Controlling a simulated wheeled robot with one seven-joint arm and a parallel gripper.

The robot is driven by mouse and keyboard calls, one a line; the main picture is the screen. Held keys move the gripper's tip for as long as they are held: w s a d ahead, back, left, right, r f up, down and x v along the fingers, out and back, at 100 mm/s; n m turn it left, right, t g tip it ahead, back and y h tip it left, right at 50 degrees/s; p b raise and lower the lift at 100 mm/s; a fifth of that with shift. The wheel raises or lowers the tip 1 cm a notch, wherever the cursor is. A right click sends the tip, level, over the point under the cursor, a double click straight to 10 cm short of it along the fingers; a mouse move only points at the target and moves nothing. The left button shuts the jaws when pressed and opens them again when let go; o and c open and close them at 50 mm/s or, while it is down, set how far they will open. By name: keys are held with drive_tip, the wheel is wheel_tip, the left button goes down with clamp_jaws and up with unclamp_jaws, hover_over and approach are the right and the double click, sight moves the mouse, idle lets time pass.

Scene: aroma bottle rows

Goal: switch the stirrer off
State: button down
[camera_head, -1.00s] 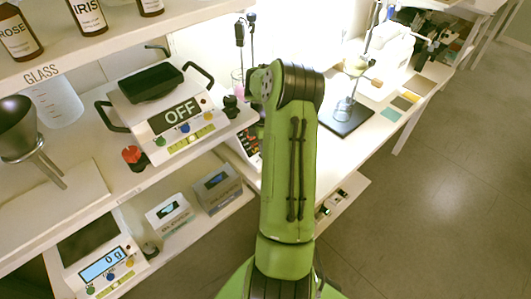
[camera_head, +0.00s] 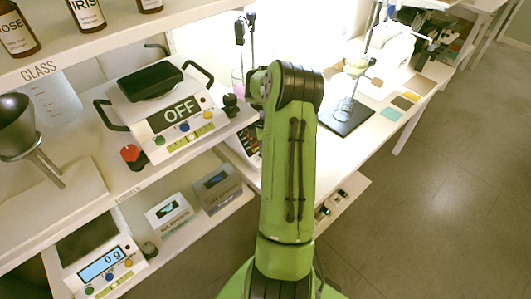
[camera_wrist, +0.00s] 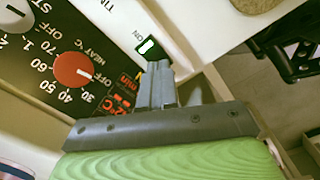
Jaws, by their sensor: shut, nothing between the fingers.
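The stirrer's black control panel (camera_wrist: 45,62) fills the left of the wrist view. It has a red heat knob (camera_wrist: 73,70), part of a pale knob (camera_wrist: 14,14) beside letters starting "ST", and a lit red display (camera_wrist: 122,92). A small green switch (camera_wrist: 150,48) with a white part sits at the panel's right edge, beside the word "ON". My gripper (camera_wrist: 156,68) is shut and empty, its tips just below the switch in the picture. I cannot tell whether they touch it. In the head view the stirrer (camera_head: 243,148) is mostly hidden behind my arm.
A balance reading OFF (camera_head: 172,118) stands left of my arm, and one reading 0 g (camera_head: 102,266) is below. A beaker of pink liquid (camera_head: 238,84) and a stand base (camera_head: 347,122) are close by. Floor is clear at right.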

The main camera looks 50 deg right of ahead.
drive_tip(key=shift+f+b, duration=0.45)
drive_tip(key=shift+f, duration=0.35)
drive_tip(key=shift+s+a+f, duration=0.1)
drive_tip(key=shift+s+f, duration=0.1)
drive_tip(key=shift+f, duration=0.2)
drive_tip(key=shift+s+f+b, duration=0.1)
drive_tip(key=shift+f+b, duration=0.6)
drive_tip(key=shift+f, duration=0.05)
drive_tip(key=shift+s+a+f+b, duration=0.1)
drive_tip(key=shift+f+b, duration=0.2)
drive_tip(key=shift+f, duration=0.05)
idle(0.5)
drive_tip(key=r+p, duration=0.3)
drive_tip(key=shift+w+r, duration=0.1)
drive_tip(key=shift+w, duration=0.1)
wheel_tip(320, 180, up, 4)
drive_tip(key=p, duration=0.2)
drive_tip(key=shift+p, duration=0.4)
drive_tip(key=shift+w+r, duration=0.1)
drive_tip(key=shift+r, duration=0.05)
drive_tip(key=shift+d, duration=0.2)
